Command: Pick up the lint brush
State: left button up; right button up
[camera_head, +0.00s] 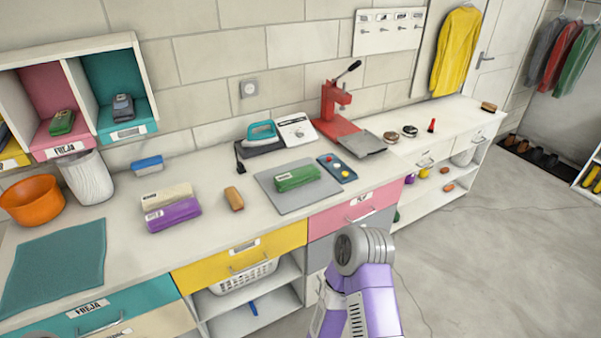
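I cannot say for sure which thing is the lint brush. A small brown, wooden-looking block (234,198) lies on the white counter (222,228), left of the grey mat, and may be a brush. Another brown brush-like thing (488,107) lies at the far right end of the counter. A blue item (252,308) stands or lies on the low shelf under the yellow drawer and is too small to name. Neither of my grippers shows. A purple and grey part of my arm is in front of the drawers at bottom centre-right.
A green case (297,177) lies on the grey mat (290,204). Purple (173,215) and cream (167,195) cases lie left of the brown block.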

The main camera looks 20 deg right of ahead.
aim_at(234, 198)
jog(key=z, duration=1.9)
jog(key=i, duration=1.05)
jog(key=u, duration=2.65)
